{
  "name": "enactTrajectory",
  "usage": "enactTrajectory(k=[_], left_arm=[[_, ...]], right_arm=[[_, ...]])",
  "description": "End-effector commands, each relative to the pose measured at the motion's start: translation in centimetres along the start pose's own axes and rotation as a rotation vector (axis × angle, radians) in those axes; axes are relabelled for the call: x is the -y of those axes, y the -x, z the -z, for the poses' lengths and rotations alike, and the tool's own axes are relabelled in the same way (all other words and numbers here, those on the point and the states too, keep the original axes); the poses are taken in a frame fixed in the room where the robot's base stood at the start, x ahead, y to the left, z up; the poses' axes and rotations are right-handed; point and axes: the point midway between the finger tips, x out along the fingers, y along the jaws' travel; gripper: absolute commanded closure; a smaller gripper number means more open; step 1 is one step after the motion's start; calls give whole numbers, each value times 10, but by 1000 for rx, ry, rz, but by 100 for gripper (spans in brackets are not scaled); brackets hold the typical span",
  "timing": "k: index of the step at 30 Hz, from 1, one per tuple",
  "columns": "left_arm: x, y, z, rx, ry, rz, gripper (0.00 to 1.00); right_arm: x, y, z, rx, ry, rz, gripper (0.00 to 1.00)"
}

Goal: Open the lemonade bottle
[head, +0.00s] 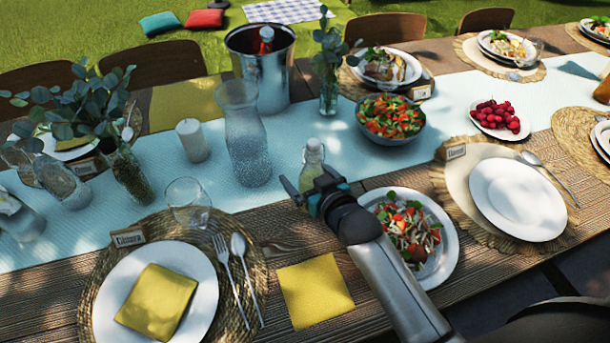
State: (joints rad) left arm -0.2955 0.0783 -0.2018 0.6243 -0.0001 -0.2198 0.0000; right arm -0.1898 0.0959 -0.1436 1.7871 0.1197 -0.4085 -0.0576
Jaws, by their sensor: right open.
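The lemonade bottle (312,157) is a small clear bottle with a pale stopper at its top. It stands upright on the light blue runner near the table's middle. My right gripper (306,190) is just in front of it, at its lower part, and hides its base. The gripper is open, with a dark finger reaching out to the left of the bottle. I cannot tell whether a finger touches the glass. My left gripper is not in the head view.
A glass carafe (243,135) and a drinking glass (187,202) stand left of the bottle. A salad plate (443,262) lies right of my right arm. A salad bowl (390,120), a vase (328,90) and a metal bucket (272,75) stand behind. A yellow napkin (315,290) lies in front.

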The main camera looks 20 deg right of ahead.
Motion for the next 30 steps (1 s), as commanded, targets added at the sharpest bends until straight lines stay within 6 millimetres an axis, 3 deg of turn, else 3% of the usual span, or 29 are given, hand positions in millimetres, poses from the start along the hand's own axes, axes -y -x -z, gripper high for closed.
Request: enactTrajectory(k=[10,30], left_arm=[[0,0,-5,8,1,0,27],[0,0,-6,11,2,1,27]], right_arm=[[0,-2,1,-1,0,0,1],[0,-2,0,-1,0,0,76]])
